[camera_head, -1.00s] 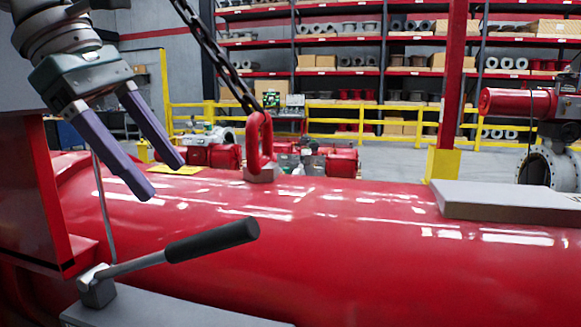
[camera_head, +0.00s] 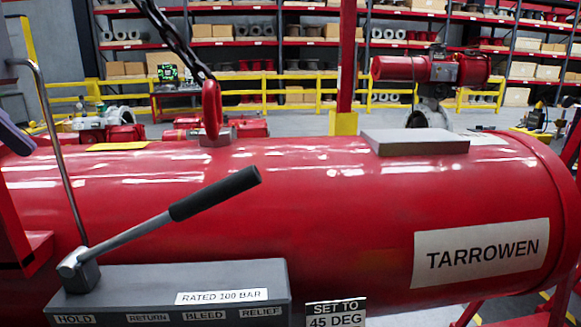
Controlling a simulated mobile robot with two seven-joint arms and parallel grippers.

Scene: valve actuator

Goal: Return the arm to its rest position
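Only a purple fingertip of my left gripper (camera_head: 14,135) shows, at the left edge of the head view. The rest of that gripper and its arm are out of the picture, so its opening is hidden. No object shows at this fingertip. It is left of and above the lever with the black grip (camera_head: 215,194), clear of it. The lever slants up to the right from its pivot on the grey block (camera_head: 240,287). My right gripper is not in view.
The large red cylinder (camera_head: 350,220) labelled TARROWEN fills the middle. A chain (camera_head: 172,38) hangs to a red lifting eye (camera_head: 211,110) on top. A grey plate (camera_head: 415,141) lies on the cylinder. A thin metal rod (camera_head: 55,150) rises behind the lever. Yellow railings and shelves stand behind.

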